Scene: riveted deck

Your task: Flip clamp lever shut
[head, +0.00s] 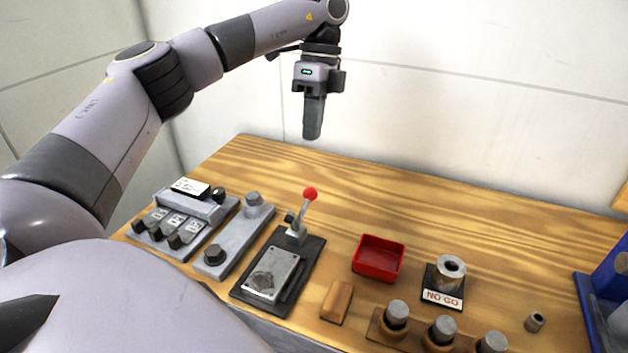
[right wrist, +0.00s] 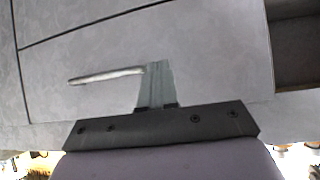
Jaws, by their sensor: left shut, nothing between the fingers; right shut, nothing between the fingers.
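The toggle clamp lever (head: 308,207) has a red ball at its top and stands up, tilted a little to the right. Its base is fixed on a dark plate (head: 240,291) at the middle left of the wooden bench. A grey metal plate (head: 273,272) lies in front of the lever on that dark plate. My left gripper (head: 313,137) is shut and empty, pointing down above the back of the bench, higher than the red ball and apart from it. My right gripper (right wrist: 157,64) is shut and empty in the right wrist view, in front of a pale panel.
A red tray (head: 378,259), a brown block (head: 337,302) and a NO GO gauge (head: 446,283) stand right. The bench behind is clear.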

